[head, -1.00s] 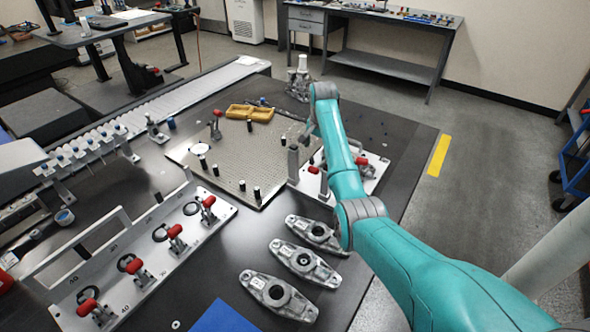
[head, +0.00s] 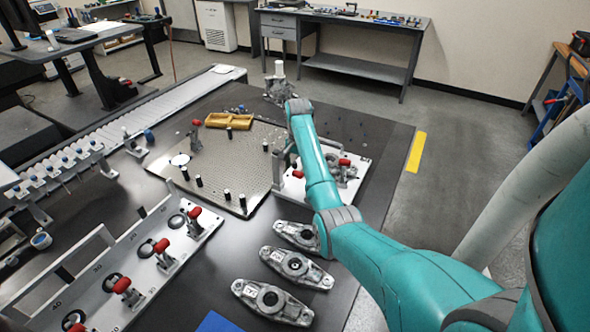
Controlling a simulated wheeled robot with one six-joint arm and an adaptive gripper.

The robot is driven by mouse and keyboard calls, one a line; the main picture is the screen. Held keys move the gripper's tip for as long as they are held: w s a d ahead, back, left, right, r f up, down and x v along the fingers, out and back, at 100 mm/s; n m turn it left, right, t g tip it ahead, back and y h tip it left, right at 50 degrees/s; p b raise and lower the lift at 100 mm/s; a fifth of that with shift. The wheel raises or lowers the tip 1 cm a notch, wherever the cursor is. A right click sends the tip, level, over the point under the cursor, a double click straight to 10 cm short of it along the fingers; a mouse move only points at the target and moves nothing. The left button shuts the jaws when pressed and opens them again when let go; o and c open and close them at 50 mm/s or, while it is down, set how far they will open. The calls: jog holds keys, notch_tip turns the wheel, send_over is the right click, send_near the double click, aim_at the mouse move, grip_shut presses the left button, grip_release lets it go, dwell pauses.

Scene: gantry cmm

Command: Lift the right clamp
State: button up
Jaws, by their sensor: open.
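A pale fixture plate (head: 290,198) lies on the right part of the dark table. Two red-handled clamps show on it. The right clamp (head: 344,162) has its red grip just right of my teal forearm, beside a grey metal part (head: 347,174). The left clamp (head: 297,173) shows its red grip just left of the forearm. My gripper (head: 288,150) is at the far end of my arm, over the fixture's left back side. It is open, but mostly hidden by the arm, and its fingertips are unclear. It is apart from the right clamp.
Several loose castings (head: 270,299) lie in front of the fixture. A perforated plate (head: 215,165) with black pegs and a yellow tray (head: 228,121) is to its left. A long fixture with red clamps (head: 122,285) stands at the front left. Bare table (head: 380,135) lies behind right.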

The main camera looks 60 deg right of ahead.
jog(key=shift+f, duration=1.05)
grip_shut()
